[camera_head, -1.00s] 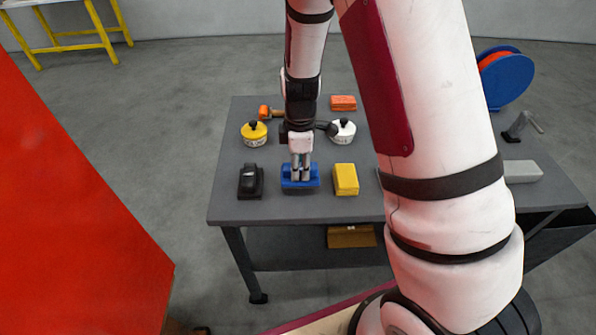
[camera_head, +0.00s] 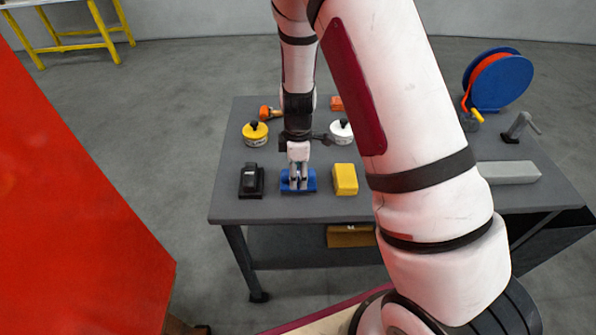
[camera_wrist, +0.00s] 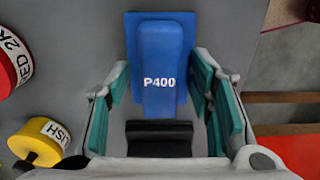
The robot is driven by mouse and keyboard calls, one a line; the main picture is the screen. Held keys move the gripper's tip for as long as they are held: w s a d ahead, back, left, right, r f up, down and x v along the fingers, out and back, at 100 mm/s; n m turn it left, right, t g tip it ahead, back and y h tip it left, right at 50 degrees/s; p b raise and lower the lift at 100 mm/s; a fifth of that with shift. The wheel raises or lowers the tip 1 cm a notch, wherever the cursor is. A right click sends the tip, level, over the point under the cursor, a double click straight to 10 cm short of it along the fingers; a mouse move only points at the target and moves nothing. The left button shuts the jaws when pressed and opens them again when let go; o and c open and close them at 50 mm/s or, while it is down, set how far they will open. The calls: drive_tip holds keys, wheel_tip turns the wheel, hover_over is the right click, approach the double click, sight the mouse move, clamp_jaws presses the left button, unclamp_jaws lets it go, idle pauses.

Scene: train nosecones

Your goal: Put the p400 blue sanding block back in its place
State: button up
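The P400 blue sanding block (camera_head: 311,184) sits on the grey table between a black block and a yellow block. In the wrist view the blue block (camera_wrist: 160,50) shows its raised handle marked P400 over a wider flat base. My gripper (camera_head: 298,184) is right over it, pointing down. In the wrist view my gripper (camera_wrist: 162,75) has its teal-padded fingers apart, one on each side of the handle, with narrow gaps. The lower contact is partly hidden.
The black block (camera_head: 250,182) is close on the left, the yellow block (camera_head: 345,179) on the right. Behind stand a yellow tin (camera_head: 255,133) and a white tin (camera_head: 341,131). A grey bar (camera_head: 510,172) lies at right. My arm covers the table's middle.

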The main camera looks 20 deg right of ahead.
drive_tip(key=shift+r, duration=0.15)
wheel_tip(320, 180, up, 12)
drive_tip(key=b, duration=0.1)
wheel_tip(320, 180, up, 14)
drive_tip(key=m+t, duration=0.2)
drive_tip(key=m, duration=0.4)
hover_over(298, 172)
drive_tip(key=s, duration=0.8)
drive_tip(key=s+r+m+t, duration=0.1)
drive_tip(key=s+r+m, duration=0.2)
drive_tip(key=s, duration=0.4)
drive_tip(key=s+r+m+t, duration=0.2)
drive_tip(key=s+r+m, duration=0.2)
drive_tip(key=s, duration=0.3)
drive_tip(key=shift+m+t, duration=0.3)
drive_tip(key=shift+m, duration=0.4)
